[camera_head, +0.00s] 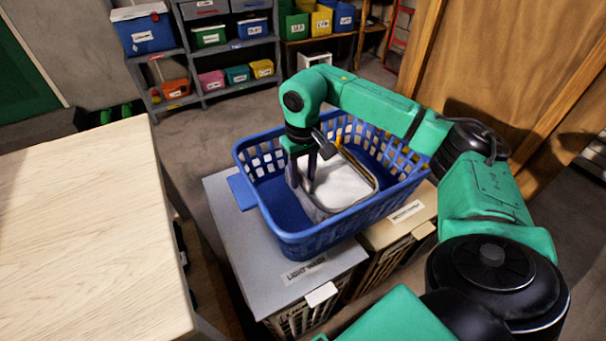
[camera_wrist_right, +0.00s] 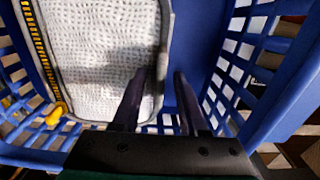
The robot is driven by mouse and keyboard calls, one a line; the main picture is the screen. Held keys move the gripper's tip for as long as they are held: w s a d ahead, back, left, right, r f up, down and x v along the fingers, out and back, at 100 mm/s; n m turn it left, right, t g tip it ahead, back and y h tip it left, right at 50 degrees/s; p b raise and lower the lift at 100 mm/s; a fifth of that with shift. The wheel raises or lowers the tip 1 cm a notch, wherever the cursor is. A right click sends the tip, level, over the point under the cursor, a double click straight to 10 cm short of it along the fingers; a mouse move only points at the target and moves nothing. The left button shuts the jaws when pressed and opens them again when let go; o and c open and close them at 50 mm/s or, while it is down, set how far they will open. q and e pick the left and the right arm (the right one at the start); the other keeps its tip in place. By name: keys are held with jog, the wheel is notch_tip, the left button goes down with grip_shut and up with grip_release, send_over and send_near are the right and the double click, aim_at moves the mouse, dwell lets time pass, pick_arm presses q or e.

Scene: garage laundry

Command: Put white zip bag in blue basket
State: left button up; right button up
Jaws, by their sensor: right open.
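The white zip bag (camera_head: 338,186) lies inside the blue basket (camera_head: 318,238), tilted against its inner wall in the head view. In the right wrist view the bag (camera_wrist_right: 98,45) shows white mesh, a grey edge and a yellow zip with a yellow pull. The basket wall (camera_wrist_right: 262,75) shows on both sides there. My right gripper (camera_head: 306,180) reaches down into the basket over the bag's left part. Its two fingers (camera_wrist_right: 158,88) are apart, one over the bag and one beside its edge. My left gripper is not in view.
The basket stands on two hampers, a grey-topped one labelled "LIGHT WASH" (camera_head: 236,210) and a beige-topped one (camera_head: 392,228). A wooden table (camera_head: 85,230) is at the left. Shelves with bins (camera_head: 215,55) stand behind. A wooden panel (camera_head: 500,70) is at the right.

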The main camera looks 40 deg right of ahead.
jog(key=shift+r, duration=0.25)
notch_tip(320, 180, up, 12)
jog(key=p, duration=0.1)
jog(key=shift+f, duration=0.1)
